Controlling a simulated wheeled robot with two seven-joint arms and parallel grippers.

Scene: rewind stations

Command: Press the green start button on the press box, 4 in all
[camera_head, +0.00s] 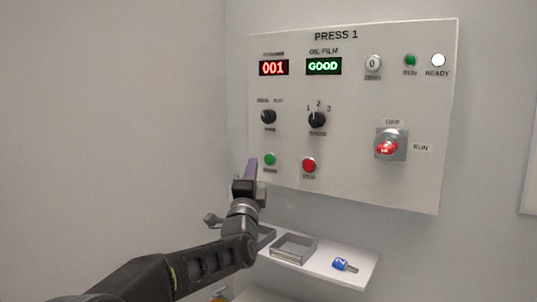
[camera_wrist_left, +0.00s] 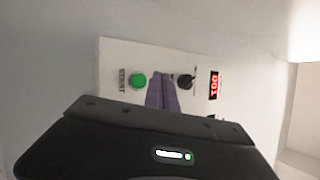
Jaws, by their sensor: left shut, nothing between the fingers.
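The press box (camera_head: 350,185), marked PRESS 1, is a light panel on the wall. Its green start button (camera_head: 270,159) is at the lower left; it also shows in the left wrist view (camera_wrist_left: 138,81). My left gripper (camera_head: 252,165) is shut and empty, its purple fingers just left of the green button in the head view. In the left wrist view the fingertips (camera_wrist_left: 162,76) are beside the button, between it and a black knob. I cannot tell whether they touch the panel. The red counter (camera_head: 273,68) reads 001. My right gripper is not in view.
A red stop button (camera_head: 309,165) sits right of the green one. Black knobs (camera_head: 317,120) and a red-handled switch (camera_head: 390,146) are on the panel. Below, a shelf (camera_head: 330,272) holds an open metal tray (camera_head: 293,249) and a blue tagged item (camera_head: 344,265).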

